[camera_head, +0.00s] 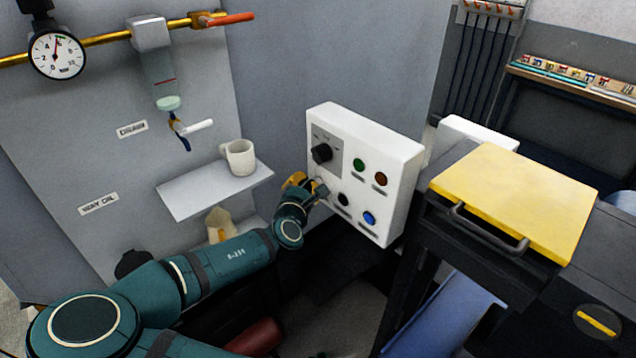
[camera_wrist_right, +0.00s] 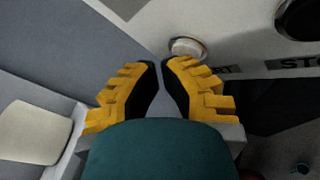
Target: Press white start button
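The white start button (camera_wrist_right: 187,47) shows in the right wrist view on the white panel, just above and beside my fingertips. Part of its label, ending in "RT", shows to its right. My right gripper (camera_wrist_right: 160,64) has its yellow fingers drawn together at the tips, with only a narrow gap and nothing held. I cannot tell whether a fingertip touches the button. In the head view my right gripper (camera_head: 312,185) is at the lower left of the control panel (camera_head: 400,160) and mostly hides the start button. My left gripper is not in view.
The panel also has a black stop button (camera_head: 343,199), blue button (camera_head: 369,218), green button (camera_head: 359,164), reddish-brown button (camera_head: 381,179) and black knob (camera_head: 321,152). A mug (camera_head: 240,157) stands on a shelf (camera_head: 190,198) left of it. A yellow-topped box (camera_head: 515,195) is at right.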

